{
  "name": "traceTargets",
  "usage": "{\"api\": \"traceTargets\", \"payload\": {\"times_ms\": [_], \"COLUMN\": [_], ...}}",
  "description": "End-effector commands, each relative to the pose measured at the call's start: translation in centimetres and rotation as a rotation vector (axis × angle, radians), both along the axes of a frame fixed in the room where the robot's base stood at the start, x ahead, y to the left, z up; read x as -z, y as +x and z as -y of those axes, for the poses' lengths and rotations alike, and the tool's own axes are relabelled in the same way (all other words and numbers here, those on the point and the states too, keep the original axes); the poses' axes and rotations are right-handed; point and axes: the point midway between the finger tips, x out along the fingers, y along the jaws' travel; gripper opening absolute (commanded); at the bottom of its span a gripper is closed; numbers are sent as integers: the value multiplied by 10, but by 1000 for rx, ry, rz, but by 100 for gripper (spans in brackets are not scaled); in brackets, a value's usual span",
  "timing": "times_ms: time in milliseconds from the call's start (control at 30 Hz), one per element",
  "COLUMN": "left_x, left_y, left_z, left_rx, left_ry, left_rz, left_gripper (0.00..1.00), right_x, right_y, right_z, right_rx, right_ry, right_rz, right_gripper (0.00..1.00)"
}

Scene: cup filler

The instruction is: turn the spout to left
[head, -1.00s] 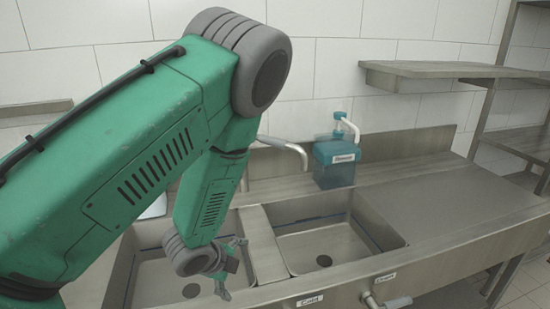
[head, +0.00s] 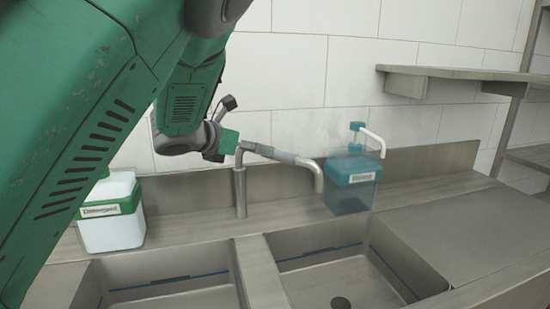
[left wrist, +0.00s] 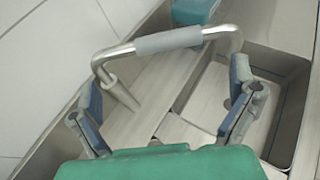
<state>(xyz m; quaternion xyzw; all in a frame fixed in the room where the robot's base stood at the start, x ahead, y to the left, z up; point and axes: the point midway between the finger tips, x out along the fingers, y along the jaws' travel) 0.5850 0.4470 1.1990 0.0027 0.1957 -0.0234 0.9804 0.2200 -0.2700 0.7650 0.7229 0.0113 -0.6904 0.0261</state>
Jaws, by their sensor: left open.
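The metal spout (head: 285,155) rises from a post at the back of the sink and reaches right, with its downturned end near the right basin. A grey sleeve covers its middle. It also crosses the left wrist view (left wrist: 168,40). My left gripper (head: 228,138) is by the left part of the spout, near the post, in the head view. In the left wrist view the left gripper (left wrist: 163,112) has its two fingers wide apart with nothing between the tips. The spout runs across beyond them; I cannot tell whether they touch it. My right gripper is not in view.
A white bottle with a green label (head: 111,212) stands on the left of the back ledge. A teal dispenser (head: 352,180) with a pump stands close to the spout's end. A divider (head: 258,270) separates the two basins. A shelf (head: 455,73) hangs at right.

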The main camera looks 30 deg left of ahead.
Motion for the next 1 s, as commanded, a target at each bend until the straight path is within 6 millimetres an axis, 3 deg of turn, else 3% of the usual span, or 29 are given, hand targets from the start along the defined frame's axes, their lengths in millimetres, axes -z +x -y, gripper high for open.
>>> {"api": "traceTargets", "payload": {"times_ms": [600,1000], "left_x": [50,56], "left_y": [106,123], "left_z": [-8,0], "left_rx": [-1,-5], "left_ry": [-17,-9], "left_rz": [-4,-6], "left_gripper": [100,100], "right_x": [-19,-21], "right_y": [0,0], "right_z": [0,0], "right_rx": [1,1], "right_ry": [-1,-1], "right_rz": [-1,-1], "right_gripper": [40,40]}}
